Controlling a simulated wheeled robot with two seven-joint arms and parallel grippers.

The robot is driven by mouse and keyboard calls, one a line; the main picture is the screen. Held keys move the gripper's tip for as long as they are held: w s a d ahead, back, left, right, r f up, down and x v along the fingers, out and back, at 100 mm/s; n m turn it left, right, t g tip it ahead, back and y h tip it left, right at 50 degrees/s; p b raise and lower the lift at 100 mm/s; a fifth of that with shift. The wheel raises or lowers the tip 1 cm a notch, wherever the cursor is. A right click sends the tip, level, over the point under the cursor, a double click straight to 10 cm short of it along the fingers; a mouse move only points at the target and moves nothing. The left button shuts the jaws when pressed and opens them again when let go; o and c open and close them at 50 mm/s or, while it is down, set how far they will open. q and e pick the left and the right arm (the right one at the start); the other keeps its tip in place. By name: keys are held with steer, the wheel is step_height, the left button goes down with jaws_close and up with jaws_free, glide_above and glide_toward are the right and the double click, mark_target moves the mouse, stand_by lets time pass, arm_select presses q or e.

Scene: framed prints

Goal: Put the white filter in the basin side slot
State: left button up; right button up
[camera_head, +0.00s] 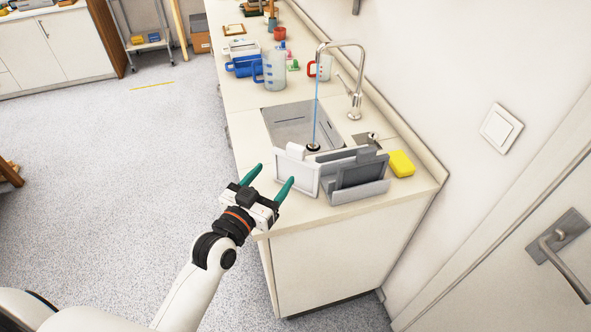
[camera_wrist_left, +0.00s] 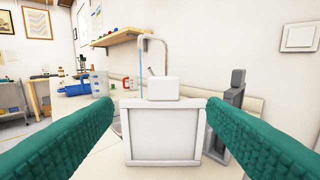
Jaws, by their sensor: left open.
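The white filter (camera_head: 297,176) is a framed square panel with a block-like tab on top. It stands upright at the left end of a grey holder (camera_head: 372,190) on the counter. In the left wrist view the white filter (camera_wrist_left: 163,132) is centred between the fingers. A dark grey filter (camera_head: 358,172) stands in the holder to its right. The basin (camera_head: 291,124) is a grey sink behind them, with water running into it; its side slot cannot be made out. My left gripper (camera_head: 268,180), with green fingers, is open just in front of the white filter, apart from it. My right gripper is not in view.
A yellow sponge (camera_head: 401,163) lies right of the holder. The tap (camera_head: 352,80) arches over the basin. A clear jug (camera_head: 272,70), a blue container (camera_head: 243,66) and a red-handled mug (camera_head: 320,67) stand farther back. The wall bounds the counter's right side.

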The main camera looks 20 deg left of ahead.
mark_target(294, 155)
arm_select(q)
steer(key=w, duration=0.2)
steer(key=w+d+p, duration=0.1)
steer(key=w, duration=0.2)
steer(key=shift+w+d, duration=0.1)
steer(key=w, duration=0.2)
steer(key=w+d+p, duration=0.1)
steer(key=w, duration=0.1)
steer(key=shift+w+d+f, duration=0.1)
steer(key=shift+w, duration=0.25)
steer(key=shift+w+f, duration=0.1)
steer(key=shift+w, duration=0.25)
steer(key=shift+s, duration=0.1)
steer(key=shift+c, duration=0.4)
